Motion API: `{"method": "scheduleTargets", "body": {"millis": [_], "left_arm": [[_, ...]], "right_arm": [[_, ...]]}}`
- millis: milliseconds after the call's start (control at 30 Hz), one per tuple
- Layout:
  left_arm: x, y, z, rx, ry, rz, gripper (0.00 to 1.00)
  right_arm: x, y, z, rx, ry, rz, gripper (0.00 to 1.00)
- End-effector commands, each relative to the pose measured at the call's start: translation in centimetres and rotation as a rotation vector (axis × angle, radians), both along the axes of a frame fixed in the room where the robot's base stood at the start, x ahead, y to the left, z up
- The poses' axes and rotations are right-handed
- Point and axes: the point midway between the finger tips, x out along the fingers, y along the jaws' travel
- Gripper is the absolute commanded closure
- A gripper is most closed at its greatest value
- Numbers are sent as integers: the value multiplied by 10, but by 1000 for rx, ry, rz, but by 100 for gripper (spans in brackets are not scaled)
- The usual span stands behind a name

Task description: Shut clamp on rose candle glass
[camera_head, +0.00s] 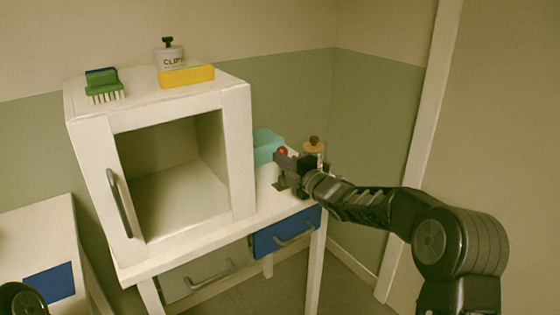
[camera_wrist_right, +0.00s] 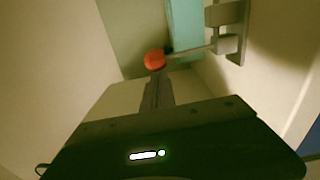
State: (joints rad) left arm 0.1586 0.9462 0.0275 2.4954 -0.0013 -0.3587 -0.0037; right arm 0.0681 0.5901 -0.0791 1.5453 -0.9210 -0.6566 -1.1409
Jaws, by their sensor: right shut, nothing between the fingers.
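A small red rounded thing (camera_head: 282,152) shows at the right end of the table, beside the cabinet; in the right wrist view it is orange-red (camera_wrist_right: 154,60). I cannot tell whether it is the rose candle glass. My right gripper (camera_head: 280,170) is over the table end, close to it. In the right wrist view the fingers (camera_wrist_right: 158,92) are together, with nothing seen between them, and their tips point at the red thing. I cannot tell whether they touch it. My left gripper is out of view.
A white open-fronted cabinet (camera_head: 240,150) stands left of the gripper. A teal block (camera_head: 267,144) is behind it, and a brown-topped item (camera_head: 314,147) is just beyond. A grey bracket with a thin bar (camera_wrist_right: 232,45) is near the red thing. A wall closes the right side.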

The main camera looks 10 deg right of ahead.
Motion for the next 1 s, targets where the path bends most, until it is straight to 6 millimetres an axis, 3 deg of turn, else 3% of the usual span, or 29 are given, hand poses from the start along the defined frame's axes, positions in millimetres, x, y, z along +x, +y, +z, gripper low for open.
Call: {"method": "scheduleTargets", "body": {"millis": [800, 1000], "left_arm": [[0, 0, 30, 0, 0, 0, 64], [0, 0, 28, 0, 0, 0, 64]], "right_arm": [[19, -47, 3, 554, 220, 0, 100], [22, -56, -1, 581, 230, 0, 100]]}}
